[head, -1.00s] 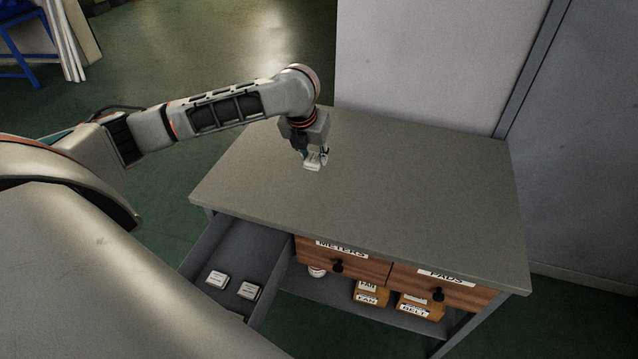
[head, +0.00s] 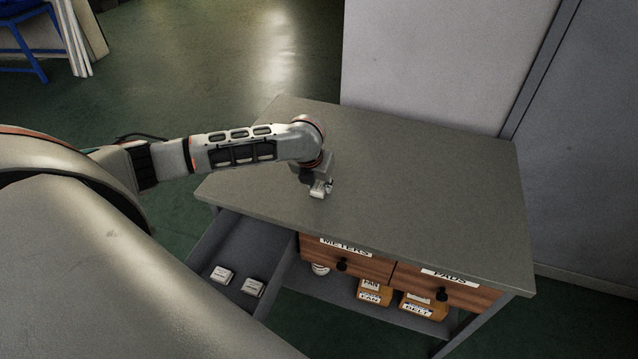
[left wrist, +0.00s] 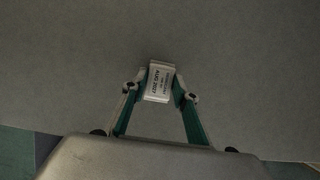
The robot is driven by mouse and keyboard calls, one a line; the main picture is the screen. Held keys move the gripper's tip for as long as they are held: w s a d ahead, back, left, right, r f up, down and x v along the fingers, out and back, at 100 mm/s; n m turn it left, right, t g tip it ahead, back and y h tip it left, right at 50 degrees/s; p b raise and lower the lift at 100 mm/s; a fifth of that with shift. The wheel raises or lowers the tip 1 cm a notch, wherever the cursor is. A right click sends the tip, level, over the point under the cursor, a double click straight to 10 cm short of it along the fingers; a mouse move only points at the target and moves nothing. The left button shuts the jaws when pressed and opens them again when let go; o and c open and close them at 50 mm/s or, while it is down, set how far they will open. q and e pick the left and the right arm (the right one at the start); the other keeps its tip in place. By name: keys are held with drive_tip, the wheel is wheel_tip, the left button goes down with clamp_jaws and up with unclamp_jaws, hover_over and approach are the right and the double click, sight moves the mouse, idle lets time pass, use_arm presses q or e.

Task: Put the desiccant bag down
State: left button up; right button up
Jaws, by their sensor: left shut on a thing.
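The desiccant bag (head: 317,193) is a small white packet with a dark printed label. It also shows in the left wrist view (left wrist: 159,82), where the label reads "AUG 2027". My left gripper (head: 321,186) is shut on it, with one finger on each side. It holds the bag over the left part of the grey table top (head: 420,190); I cannot tell whether the bag touches the surface. My right gripper is not in view.
An open drawer (head: 207,247) at the table's left front holds similar white packets (head: 253,288). Closed wooden drawers labelled METERS (head: 330,257) and PADS (head: 430,284) are beside it. Labelled boxes (head: 423,306) sit on the shelf below. The table top is otherwise clear.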

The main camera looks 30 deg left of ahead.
use_arm(q)
drive_tip(key=o, duration=1.1)
drive_tip(key=v, duration=1.2)
